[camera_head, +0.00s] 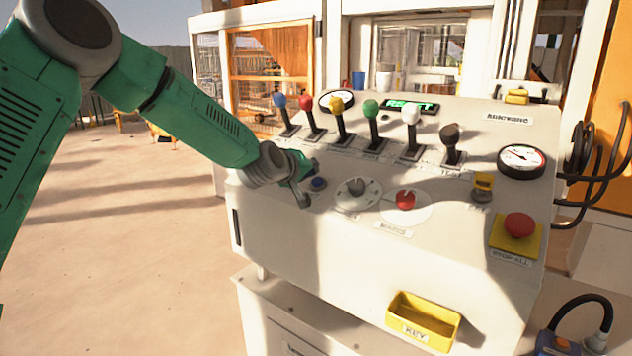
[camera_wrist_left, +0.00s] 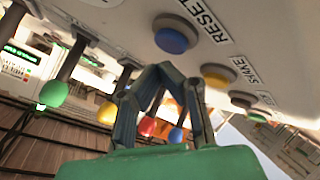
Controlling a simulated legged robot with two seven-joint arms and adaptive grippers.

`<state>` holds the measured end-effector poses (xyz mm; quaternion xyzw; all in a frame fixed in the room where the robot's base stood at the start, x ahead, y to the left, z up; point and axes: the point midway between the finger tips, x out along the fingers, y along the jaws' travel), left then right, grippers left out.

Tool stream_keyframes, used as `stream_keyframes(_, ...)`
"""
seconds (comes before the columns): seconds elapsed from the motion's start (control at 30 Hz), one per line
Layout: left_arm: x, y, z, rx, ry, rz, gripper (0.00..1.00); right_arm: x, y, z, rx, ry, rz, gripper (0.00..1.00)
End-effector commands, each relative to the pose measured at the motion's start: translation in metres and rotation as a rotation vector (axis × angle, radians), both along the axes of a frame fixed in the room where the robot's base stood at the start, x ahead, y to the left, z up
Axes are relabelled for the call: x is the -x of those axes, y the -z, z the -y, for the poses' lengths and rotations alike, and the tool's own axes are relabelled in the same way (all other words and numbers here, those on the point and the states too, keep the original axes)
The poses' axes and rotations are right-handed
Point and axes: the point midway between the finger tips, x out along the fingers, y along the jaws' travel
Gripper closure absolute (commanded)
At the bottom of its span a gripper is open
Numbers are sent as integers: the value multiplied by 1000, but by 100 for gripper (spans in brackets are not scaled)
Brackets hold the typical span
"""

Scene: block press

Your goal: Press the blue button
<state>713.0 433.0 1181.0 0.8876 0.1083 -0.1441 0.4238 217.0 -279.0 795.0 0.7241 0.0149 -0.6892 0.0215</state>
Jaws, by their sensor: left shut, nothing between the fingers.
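The blue button (camera_head: 318,183) is a small round button near the left edge of the sloped white panel. My right gripper is in neither view.
A row of coloured levers (camera_head: 372,115) stands behind the button. A red stop button (camera_head: 519,225) and yellow key tray (camera_head: 422,322) are farther right and lower. Open floor lies left.

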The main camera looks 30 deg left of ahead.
Motion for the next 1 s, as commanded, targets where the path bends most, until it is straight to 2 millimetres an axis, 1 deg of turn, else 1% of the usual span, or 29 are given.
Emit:
stream_keyframes(0.3, 0, -1, 5, -4, 1, 0, 100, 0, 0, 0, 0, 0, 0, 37)
stream_keyframes(0.5, -2, 2, 9, -3, 2, 1, 100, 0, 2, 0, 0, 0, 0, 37)
stream_keyframes(1.0, -3, 4, 9, 0, 0, 0, 100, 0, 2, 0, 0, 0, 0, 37)
